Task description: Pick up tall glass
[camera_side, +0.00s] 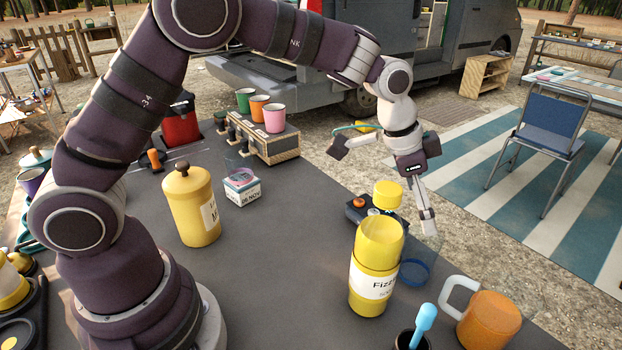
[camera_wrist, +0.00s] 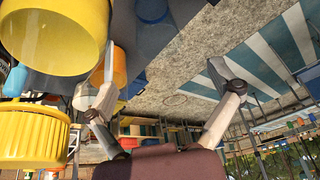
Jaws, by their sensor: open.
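A clear tall glass with a blue base (camera_side: 414,272) appears to stand on the dark table behind the yellow Fizz bottle (camera_side: 374,270). Its see-through walls are hard to make out, and the bottle partly hides it. My gripper (camera_side: 385,190) is above the table's far right part, with its fingers spread wide and nothing clearly between them. One finger reaches down near the glass; I cannot tell whether they touch. In the wrist view my open gripper (camera_wrist: 162,80) shows both fingers, and a blue round shape (camera_wrist: 152,10), possibly the glass base, is at the top edge.
A yellow cap (camera_side: 387,194) shows behind the bottle, close to my gripper. An orange mug (camera_side: 488,320) and a dark cup (camera_side: 411,341) with a blue-handled item are at the front right. A yellow canister (camera_side: 192,205) and white box (camera_side: 242,188) stand left. The middle table is clear.

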